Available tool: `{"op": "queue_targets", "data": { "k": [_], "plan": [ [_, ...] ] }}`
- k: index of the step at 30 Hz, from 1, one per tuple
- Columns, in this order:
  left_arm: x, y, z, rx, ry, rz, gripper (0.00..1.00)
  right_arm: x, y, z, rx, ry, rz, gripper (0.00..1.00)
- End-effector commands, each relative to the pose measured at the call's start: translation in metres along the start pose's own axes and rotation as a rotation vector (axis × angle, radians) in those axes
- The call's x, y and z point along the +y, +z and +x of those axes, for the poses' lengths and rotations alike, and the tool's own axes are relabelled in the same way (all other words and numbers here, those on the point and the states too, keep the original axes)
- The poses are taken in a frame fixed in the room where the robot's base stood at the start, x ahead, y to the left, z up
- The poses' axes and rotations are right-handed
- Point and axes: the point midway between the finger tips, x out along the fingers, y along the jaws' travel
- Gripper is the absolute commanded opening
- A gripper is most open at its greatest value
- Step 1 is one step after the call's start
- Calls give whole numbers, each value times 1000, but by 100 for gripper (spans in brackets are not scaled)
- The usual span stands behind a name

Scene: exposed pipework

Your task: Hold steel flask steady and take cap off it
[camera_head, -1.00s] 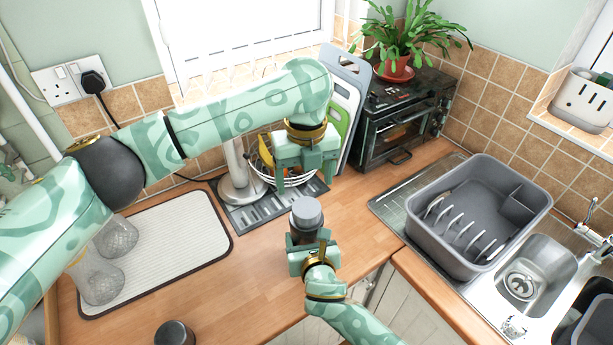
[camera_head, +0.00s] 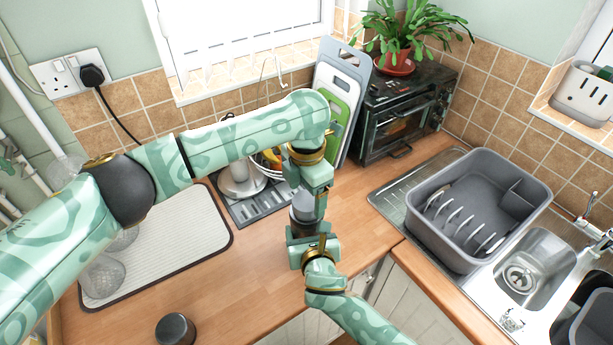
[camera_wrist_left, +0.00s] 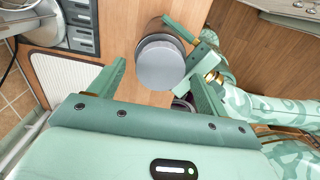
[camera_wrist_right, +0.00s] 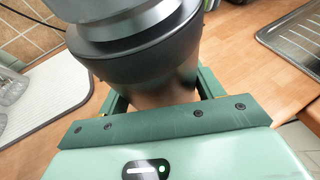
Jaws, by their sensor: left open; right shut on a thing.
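The steel flask (camera_head: 300,229) stands upright, dark-bodied, above the front part of the wooden counter; its base is hidden. Its grey cap (camera_head: 304,206) is on top and also shows from above in the left wrist view (camera_wrist_left: 160,63). My right gripper (camera_head: 310,240) is shut on the flask's body; the right wrist view shows the flask (camera_wrist_right: 150,70) filling the space between its fingers. My left gripper (camera_head: 311,195) is over the flask from above, fingers open. In the left wrist view its fingers stand on either side of the cap, apart from it on the left.
A dark round container (camera_head: 175,330) stands at the counter's front. Glasses (camera_head: 103,277) stand on the white drying mat (camera_head: 185,240) at left. A black toaster oven (camera_head: 405,110) and grey dish rack (camera_head: 475,205) are to the right. Counter between mat and flask is clear.

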Motion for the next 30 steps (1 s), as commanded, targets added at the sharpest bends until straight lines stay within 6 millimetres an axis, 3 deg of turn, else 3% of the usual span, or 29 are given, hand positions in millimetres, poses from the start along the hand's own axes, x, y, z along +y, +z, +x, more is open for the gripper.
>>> {"op": "queue_targets", "data": {
  "k": [6, 14, 19, 25, 30],
  "plan": [
    [0, 0, 18, 0, 0, 0, 77, 0, -1, 0, 2, 0, 0, 2],
    [0, 0, 20, -1, 1, 0, 77, 0, -1, 0, 2, 0, 0, 2],
    [0, 0, 19, -1, 1, -1, 30, 0, -1, 0, 2, 0, 0, 2],
    [0, 0, 19, -1, 1, -63, 27, 0, -1, 0, 2, 0, 0, 2],
    [0, 0, 19, -1, 1, -458, 27, 0, -1, 0, 2, 0, 0, 2]
  ]
}}
